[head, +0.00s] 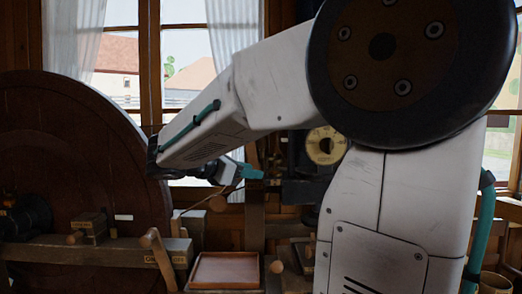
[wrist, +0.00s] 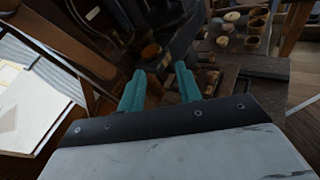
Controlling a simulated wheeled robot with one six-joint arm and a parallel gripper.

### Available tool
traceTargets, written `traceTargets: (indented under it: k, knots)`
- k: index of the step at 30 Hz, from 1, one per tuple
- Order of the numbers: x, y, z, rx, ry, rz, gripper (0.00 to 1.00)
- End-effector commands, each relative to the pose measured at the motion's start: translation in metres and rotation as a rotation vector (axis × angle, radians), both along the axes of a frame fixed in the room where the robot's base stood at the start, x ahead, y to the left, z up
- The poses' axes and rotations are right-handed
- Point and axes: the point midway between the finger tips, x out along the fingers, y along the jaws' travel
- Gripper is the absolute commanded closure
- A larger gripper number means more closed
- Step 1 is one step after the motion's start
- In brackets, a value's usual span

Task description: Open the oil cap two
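My gripper (head: 254,173) is in front of the window wall in the head view, right of the big wheel. In the wrist view its two teal fingers (wrist: 160,74) are apart with nothing held between them. A wooden block with a small label, perhaps an oil cap (head: 90,226), sits on the beam in front of the wheel. A second labelled block, perhaps another oil cap (head: 166,252), is at the beam's right end. The labels are too small to read fully, so I cannot tell which is cap two. My gripper is above and right of both, touching neither.
A big dark wooden wheel (head: 75,130) fills the left. An upright wooden handle (head: 157,255) stands near the second block. A shallow wooden tray (head: 224,287) lies at the bottom middle. A machine with a cream disc (head: 325,145) stands behind my arm. Several round wooden pots (wrist: 254,28) show in the wrist view.

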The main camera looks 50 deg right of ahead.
Motion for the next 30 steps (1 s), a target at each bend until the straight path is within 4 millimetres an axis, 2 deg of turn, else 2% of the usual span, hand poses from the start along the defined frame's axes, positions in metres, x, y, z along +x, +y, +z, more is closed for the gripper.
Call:
traceTargets:
  k: [1,3,7,11,21,30]
  knots:
    - [0.015,-0.009,0.011,-0.061,0.075,0.013,0.66]
    - [0.030,-0.016,0.025,-0.133,0.161,0.028,0.66]
    - [0.044,-0.024,0.039,-0.202,0.243,0.039,0.66]
    - [0.043,-0.037,0.042,-0.215,0.258,0.038,0.66]
    - [0.033,-0.087,0.041,-0.212,0.255,0.040,0.66]
    - [0.031,-0.098,0.041,-0.212,0.254,0.043,0.66]
